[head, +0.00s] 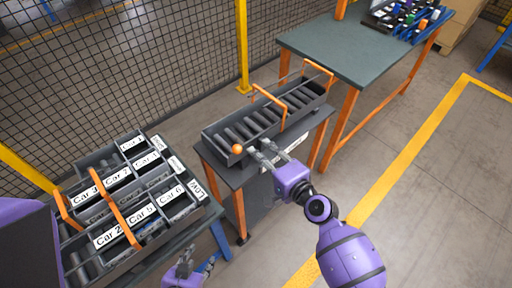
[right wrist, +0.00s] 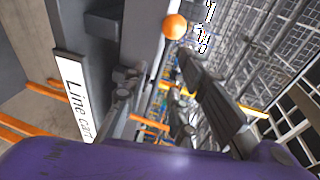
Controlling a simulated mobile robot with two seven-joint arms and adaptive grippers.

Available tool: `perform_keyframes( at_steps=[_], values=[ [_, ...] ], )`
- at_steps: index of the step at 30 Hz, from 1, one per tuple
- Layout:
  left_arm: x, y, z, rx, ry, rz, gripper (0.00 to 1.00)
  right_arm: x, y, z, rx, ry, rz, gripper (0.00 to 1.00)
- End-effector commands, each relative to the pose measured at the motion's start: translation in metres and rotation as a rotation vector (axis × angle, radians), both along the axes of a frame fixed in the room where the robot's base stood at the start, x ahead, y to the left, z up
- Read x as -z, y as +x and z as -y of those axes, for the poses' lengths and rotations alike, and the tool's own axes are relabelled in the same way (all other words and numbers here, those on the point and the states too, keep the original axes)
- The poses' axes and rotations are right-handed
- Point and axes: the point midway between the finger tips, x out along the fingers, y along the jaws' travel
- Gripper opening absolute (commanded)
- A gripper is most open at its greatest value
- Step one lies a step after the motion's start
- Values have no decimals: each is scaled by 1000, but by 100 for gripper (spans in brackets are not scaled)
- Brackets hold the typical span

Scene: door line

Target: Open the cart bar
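The line cart (head: 222,166) is a dark roller tray on a stand in the middle of the head view, with a "Line cart" label (right wrist: 73,88) in the right wrist view. An orange ball knob (head: 237,149) sits at its near end; it also shows in the right wrist view (right wrist: 174,26). The cart bar itself is hard to make out. My right gripper (head: 260,150) is at the cart's near edge, just right of the knob, fingers apart and empty. The knob lies beyond the fingertips in the right wrist view. My left gripper (head: 184,264) is low in the head view; its fingers are unclear.
A rack table (head: 210,212) with labelled car bins stands at the left. A grey-topped table (head: 345,50) with orange legs stands behind right. Orange hoops (head: 268,98) cross the cart. A mesh fence (head: 130,60) runs behind.

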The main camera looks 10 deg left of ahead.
Motion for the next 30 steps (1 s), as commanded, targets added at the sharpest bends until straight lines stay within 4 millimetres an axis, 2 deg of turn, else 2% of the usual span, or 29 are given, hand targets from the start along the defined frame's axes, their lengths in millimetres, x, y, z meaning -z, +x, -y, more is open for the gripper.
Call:
perform_keyframes(
  at_steps=[6, 12, 30],
  values=[
    [0, 1, 0, 1, 1, 1, 40, -8, -34, 32, -2, -4, 0, 26],
    [0, 1, 0, 1, 1, 2, 40, -13, -50, 47, -2, -3, 0, 26],
    [-1, 1, 0, 1, 1, 2, 40, -14, -53, 49, -2, -1, 0, 26]
  ],
)
